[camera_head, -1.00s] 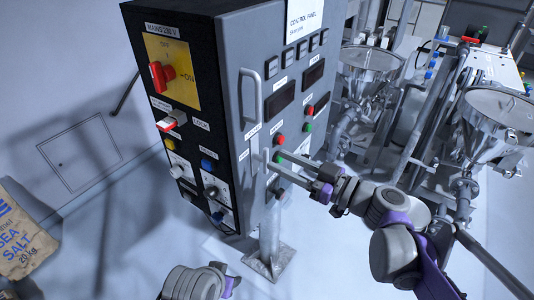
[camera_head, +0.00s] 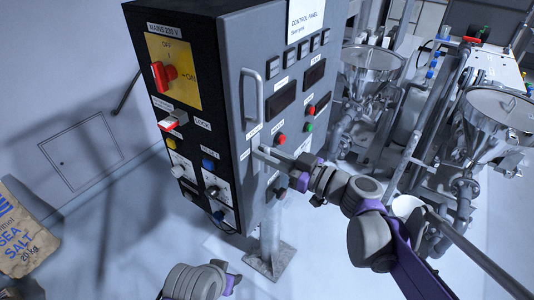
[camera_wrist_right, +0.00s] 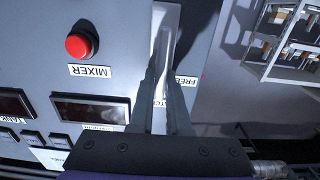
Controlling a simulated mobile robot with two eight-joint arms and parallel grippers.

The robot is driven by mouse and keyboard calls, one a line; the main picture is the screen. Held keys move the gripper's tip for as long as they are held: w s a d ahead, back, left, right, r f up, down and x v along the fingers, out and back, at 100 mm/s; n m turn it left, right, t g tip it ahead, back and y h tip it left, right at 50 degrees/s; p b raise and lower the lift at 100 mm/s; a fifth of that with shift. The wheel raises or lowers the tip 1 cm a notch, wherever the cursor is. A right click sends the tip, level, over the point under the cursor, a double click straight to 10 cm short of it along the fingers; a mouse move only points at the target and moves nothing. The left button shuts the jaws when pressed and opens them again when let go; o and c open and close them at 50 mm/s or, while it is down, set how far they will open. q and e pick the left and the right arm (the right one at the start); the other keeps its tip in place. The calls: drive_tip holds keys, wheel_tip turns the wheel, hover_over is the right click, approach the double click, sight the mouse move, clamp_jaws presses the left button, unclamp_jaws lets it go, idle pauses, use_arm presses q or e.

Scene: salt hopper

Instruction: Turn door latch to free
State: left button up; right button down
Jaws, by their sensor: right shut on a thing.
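The door latch (camera_wrist_right: 167,42) is a pale grey bar on the cabinet's grey door. In the right wrist view it runs along the picture's height, between my fingers. A FREE label (camera_wrist_right: 186,80) sits just right of it, and another label is partly hidden behind the fingers. My right gripper (camera_wrist_right: 163,80) is shut on the latch. In the head view my right gripper (camera_head: 266,154) is at the door's lower left part, below the vertical door handle (camera_head: 250,97), and hides most of the latch.
The control cabinet (camera_head: 232,60) carries a red mains switch (camera_head: 163,75), a red-tipped lock lever (camera_head: 173,121) and several buttons. A red MIXER button (camera_wrist_right: 81,43) is beside the latch. Steel hoppers (camera_head: 370,65) stand right; a salt bag (camera_head: 22,228) lies left.

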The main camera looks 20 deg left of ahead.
drive_tip(key=shift+w+m, duration=0.1)
drive_tip(key=shift+m, duration=0.2)
drive_tip(key=m, duration=0.3)
drive_tip(key=shift+w+d+m+p, duration=0.15)
drive_tip(key=shift+w+m+p, duration=0.15)
drive_tip(key=m, duration=0.4)
drive_tip(key=f+m+b, duration=0.1)
drive_tip(key=m, duration=0.4)
drive_tip(key=w+f+m, duration=0.1)
drive_tip(key=m, duration=0.3)
drive_tip(key=shift+d+m, duration=0.2)
drive_tip(key=shift+m, duration=0.1)
idle(0.4)
drive_tip(key=c, duration=0.9)
unclamp_jaws()
